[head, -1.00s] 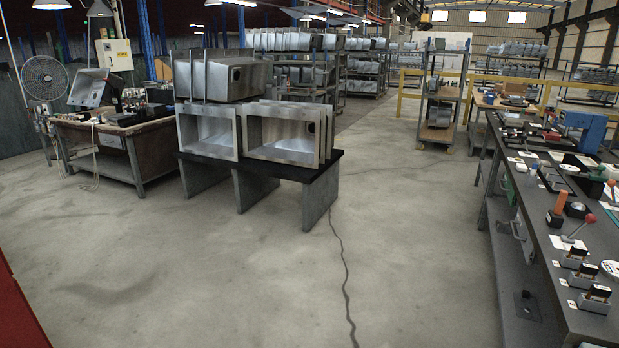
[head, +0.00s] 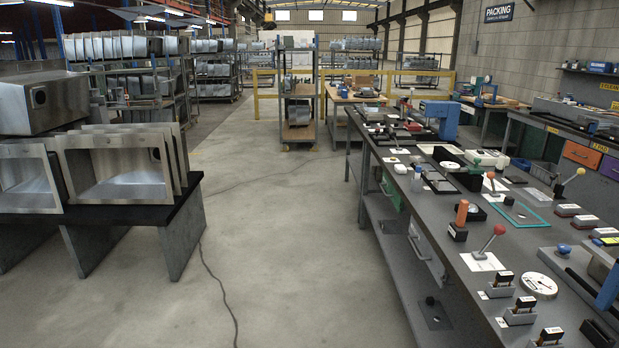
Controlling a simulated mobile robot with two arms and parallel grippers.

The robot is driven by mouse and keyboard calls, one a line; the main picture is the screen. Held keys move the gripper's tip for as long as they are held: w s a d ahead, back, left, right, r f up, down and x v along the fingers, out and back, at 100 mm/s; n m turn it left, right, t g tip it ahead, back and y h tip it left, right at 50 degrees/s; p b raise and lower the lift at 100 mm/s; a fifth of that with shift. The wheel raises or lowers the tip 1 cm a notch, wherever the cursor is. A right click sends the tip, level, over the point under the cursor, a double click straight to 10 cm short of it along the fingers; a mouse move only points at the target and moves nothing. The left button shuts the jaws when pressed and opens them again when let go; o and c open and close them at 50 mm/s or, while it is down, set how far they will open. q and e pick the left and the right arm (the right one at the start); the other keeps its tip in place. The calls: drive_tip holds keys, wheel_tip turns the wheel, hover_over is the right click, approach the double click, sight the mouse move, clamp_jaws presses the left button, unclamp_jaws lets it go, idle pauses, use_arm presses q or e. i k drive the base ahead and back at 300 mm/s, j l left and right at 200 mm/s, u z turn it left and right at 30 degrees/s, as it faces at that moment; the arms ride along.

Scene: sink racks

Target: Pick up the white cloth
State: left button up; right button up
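I cannot make out a white cloth for certain. Flat white pieces lie on the long grey workbench (head: 470,225) at right: one white sheet (head: 482,262) is under a red-knobbed lever, and another white sheet (head: 496,186) lies farther back. They are too small to tell whether either is cloth. Neither of my grippers is in view.
Steel sinks (head: 115,168) stand on a black-topped stand (head: 140,212) at left. Open concrete floor (head: 290,230) lies between stand and workbench. A wheeled rack (head: 298,100) and a yellow rail (head: 264,92) are farther back.

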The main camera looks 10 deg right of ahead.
sight(400, 169)
drive_tip(key=i+z, duration=0.3)
drive_tip(key=i, duration=0.2)
drive_tip(key=i+j+z, duration=0.15)
drive_tip(key=i+z, duration=0.15)
drive_tip(key=i, duration=0.2)
drive_tip(key=i+j+z, duration=0.2)
drive_tip(key=i+z, duration=0.15)
drive_tip(key=i+j+z, duration=0.3)
drive_tip(key=i, duration=0.25)
drive_tip(key=j+z, duration=0.15)
drive_tip(key=z, duration=0.4)
drive_tip(key=i+j+z, duration=0.2)
drive_tip(key=z, duration=0.15)
drive_tip(key=i+j+z, duration=0.1)
drive_tip(key=j+z, duration=0.3)
drive_tip(key=i+j+z, duration=0.1)
drive_tip(key=j+z, duration=0.25)
drive_tip(key=j, duration=0.1)
